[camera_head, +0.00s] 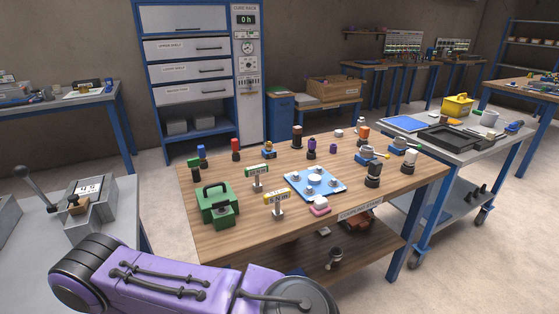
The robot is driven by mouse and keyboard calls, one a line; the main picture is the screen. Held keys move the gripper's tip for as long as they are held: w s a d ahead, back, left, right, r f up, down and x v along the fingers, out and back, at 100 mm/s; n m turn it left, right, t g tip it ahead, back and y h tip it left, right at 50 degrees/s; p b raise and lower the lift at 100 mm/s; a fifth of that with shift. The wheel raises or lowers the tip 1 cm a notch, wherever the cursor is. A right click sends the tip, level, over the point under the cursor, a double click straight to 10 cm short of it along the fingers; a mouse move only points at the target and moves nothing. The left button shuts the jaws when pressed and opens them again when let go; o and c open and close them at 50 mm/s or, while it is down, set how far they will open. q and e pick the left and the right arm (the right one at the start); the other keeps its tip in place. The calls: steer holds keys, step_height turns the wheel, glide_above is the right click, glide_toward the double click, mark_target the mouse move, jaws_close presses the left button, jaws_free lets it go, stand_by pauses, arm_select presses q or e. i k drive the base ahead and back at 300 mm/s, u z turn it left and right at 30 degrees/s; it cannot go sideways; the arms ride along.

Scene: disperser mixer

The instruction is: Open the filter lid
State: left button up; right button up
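I cannot pick out a filter or its lid with certainty in the head view. Neither of my grippers is in view. Only a purple link of my own arm shows, across the bottom left and middle, and it hides part of the floor and the wooden table's near left side. On the left, a grey device with a black-knobbed lever (34,179) and a white panel (88,187) stands on a grey bench. I cannot tell whether any part of it is a lid.
The wooden table (235,243) holds a green case (215,204), a blue plate with white knobs (315,183) and several small fittings. A drawer cabinet (190,70) stands behind. A grey cart (470,150) carrying a black tray stands at right. Floor shows between the left bench and table.

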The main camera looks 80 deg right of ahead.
mark_target(207, 196)
steer(key=z, duration=2.15)
